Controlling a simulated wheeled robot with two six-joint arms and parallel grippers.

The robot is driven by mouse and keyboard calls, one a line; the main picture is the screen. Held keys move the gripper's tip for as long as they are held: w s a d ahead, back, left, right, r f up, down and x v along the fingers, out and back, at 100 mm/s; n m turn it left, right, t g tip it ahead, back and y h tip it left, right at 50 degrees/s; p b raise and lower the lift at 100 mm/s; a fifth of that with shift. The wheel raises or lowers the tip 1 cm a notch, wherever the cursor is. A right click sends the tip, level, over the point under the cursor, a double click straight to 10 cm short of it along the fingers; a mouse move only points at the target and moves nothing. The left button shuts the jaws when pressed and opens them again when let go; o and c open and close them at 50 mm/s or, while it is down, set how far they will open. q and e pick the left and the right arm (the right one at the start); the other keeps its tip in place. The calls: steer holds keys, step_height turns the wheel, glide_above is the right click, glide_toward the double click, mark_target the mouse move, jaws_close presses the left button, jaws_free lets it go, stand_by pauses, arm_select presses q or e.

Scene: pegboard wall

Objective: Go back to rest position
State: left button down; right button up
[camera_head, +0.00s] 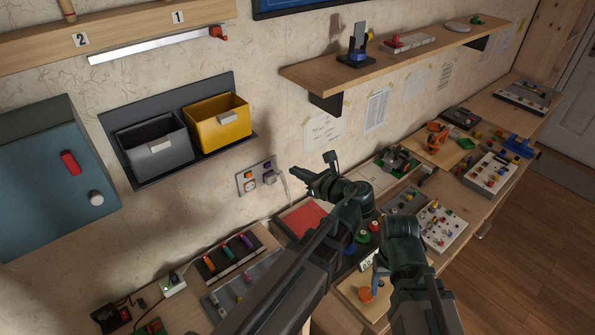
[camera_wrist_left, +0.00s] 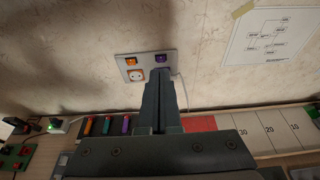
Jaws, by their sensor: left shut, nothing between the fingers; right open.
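My left gripper (camera_head: 308,178) reaches in from the lower left, above the back of the workbench, and points toward the wall. In the left wrist view its two fingers (camera_wrist_left: 161,105) are together, with nothing between them. They overlap the lower part of a wall panel (camera_head: 257,178) with an orange switch, a purple switch and a socket; the panel also shows in the left wrist view (camera_wrist_left: 146,66). I cannot tell whether they touch it. My right gripper (camera_head: 402,258) is over the bench, right of the left arm. It is open, but its fingers are hard to make out.
A wooden shelf (camera_head: 385,62) juts from the wall above the grippers. Grey and yellow bins (camera_head: 220,121) and a blue-grey cabinet (camera_head: 50,175) are at left. Boards with small parts crowd the bench, including a white board (camera_head: 440,228) near the right arm. The floor at right is clear.

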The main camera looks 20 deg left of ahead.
arm_select(q)
steer(key=s+d+f+n+g+h, duration=0.7)
steer(key=s+d+f+n+h, duration=0.4)
steer(key=s+d+f+n, duration=0.4)
steer(key=shift+s+d+f+n+g, duration=0.25)
steer(key=shift+s+d+n, duration=0.35)
steer(key=shift+d+n, duration=1.4)
steer(key=shift+a+r+n, duration=0.1)
steer(key=shift+a+n, duration=0.5)
steer(key=shift+a, duration=0.05)
